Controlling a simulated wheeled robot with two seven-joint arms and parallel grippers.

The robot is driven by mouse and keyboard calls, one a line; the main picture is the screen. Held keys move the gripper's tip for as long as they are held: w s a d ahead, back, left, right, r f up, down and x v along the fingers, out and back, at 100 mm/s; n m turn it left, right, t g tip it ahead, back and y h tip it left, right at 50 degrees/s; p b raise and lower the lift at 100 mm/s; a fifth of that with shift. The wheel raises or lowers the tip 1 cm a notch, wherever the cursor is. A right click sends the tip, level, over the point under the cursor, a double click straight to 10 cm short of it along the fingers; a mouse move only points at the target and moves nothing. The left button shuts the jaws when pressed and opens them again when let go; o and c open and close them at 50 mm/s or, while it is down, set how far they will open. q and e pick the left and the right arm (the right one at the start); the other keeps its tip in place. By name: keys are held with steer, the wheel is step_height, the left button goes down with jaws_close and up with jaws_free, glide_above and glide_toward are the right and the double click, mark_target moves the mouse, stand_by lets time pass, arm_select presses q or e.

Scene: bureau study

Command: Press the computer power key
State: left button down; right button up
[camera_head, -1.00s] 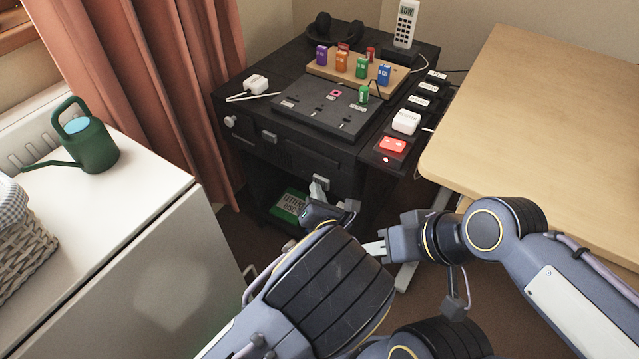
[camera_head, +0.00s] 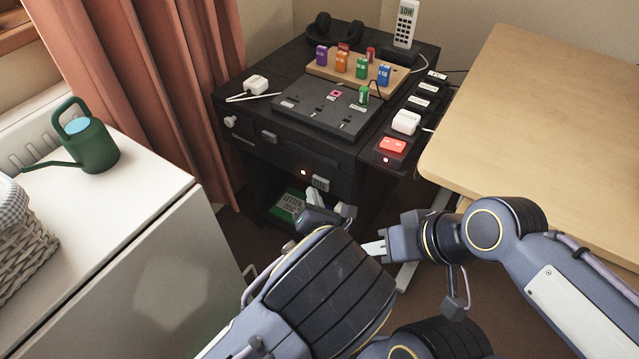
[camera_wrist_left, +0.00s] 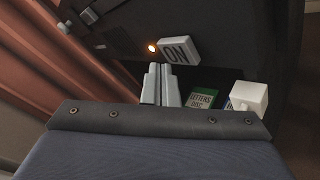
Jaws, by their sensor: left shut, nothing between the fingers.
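The power key (camera_head: 320,184) is a small grey block on the front of the black desk unit; in the left wrist view the key (camera_wrist_left: 180,50) reads ON. An orange light (camera_head: 304,172) glows beside it, also in the left wrist view (camera_wrist_left: 152,48). My left gripper (camera_head: 339,209) is just below the key in the head view. In the left wrist view its fingers (camera_wrist_left: 161,84) are shut, empty and a little short of the key, apart from it. My right gripper (camera_head: 374,248) is to the right, clear of the unit; its finger gap is unclear.
A green labelled box (camera_head: 290,206) lies in the open shelf below. Coloured blocks on a wooden rack (camera_head: 348,72) and a red switch (camera_head: 392,145) are on top. A white cabinet (camera_head: 150,235) stands left, a wooden desk (camera_head: 540,110) right.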

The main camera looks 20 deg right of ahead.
arm_select(q)
steer(key=s+a, duration=0.1)
steer(key=a, duration=0.1)
steer(key=s+a, duration=0.2)
stand_by(0.6)
stand_by(0.7)
